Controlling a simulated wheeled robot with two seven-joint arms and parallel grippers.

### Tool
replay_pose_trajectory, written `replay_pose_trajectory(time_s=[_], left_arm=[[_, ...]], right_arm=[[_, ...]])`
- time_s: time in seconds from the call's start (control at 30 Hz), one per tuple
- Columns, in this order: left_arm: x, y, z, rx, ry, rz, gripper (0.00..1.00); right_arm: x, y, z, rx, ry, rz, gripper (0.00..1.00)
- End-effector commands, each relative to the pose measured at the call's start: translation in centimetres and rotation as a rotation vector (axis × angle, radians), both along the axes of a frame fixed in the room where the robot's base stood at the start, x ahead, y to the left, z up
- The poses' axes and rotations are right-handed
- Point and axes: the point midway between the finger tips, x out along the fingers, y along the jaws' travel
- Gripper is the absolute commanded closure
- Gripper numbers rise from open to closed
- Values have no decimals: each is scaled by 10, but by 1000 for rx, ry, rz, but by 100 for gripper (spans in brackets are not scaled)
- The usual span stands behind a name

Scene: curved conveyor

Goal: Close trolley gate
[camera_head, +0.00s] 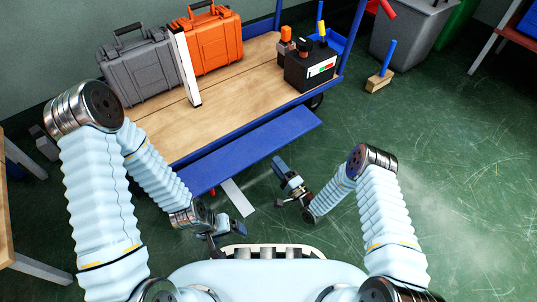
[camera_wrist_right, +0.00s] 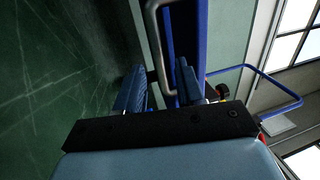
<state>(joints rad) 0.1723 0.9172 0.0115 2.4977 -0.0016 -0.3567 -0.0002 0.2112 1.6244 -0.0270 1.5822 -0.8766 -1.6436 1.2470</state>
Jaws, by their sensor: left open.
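The trolley (camera_head: 225,98) has a wooden deck and a blue frame. Its gate, a long blue panel (camera_head: 255,148), lies folded down and outward along the near side. My right gripper (camera_head: 281,166) is at the right part of the gate's near edge. In the right wrist view its two blue fingers (camera_wrist_right: 158,92) are apart, with a grey metal handle (camera_wrist_right: 155,40) and a blue panel edge between or just beyond them; contact cannot be told. My left gripper (camera_head: 229,238) is open and empty, below the gate's left part, close to my base.
On the deck stand a grey case (camera_head: 138,68), an orange case (camera_head: 211,42), a white post (camera_head: 186,68) and a black box (camera_head: 309,70) with tools. A wooden block with a blue peg (camera_head: 380,82) stands on the floor. Open green floor lies to the right.

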Motion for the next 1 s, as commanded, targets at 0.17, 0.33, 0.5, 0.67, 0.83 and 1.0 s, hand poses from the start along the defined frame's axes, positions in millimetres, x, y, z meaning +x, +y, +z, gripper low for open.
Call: replay_pose_trajectory(time_s=[0.17, 0.33, 0.5, 0.67, 0.83, 1.0], left_arm=[[0, 0, -7, 0, -1, 0, 11], [0, 0, -9, 0, -2, 1, 11], [0, 0, -9, 0, -3, 1, 11], [0, 0, -9, 0, -3, 1, 11], [0, 0, -9, 0, -2, 1, 11], [0, 0, -9, 0, -3, 1, 11]], right_arm=[[28, 21, 7, -1, -3, 1, 63], [42, 31, 11, -2, -1, 0, 63], [47, 34, 13, -1, 0, -1, 63], [46, 33, 13, -1, 0, -1, 63], [46, 33, 13, -1, 0, -1, 86], [46, 33, 13, -1, 0, -1, 100]])
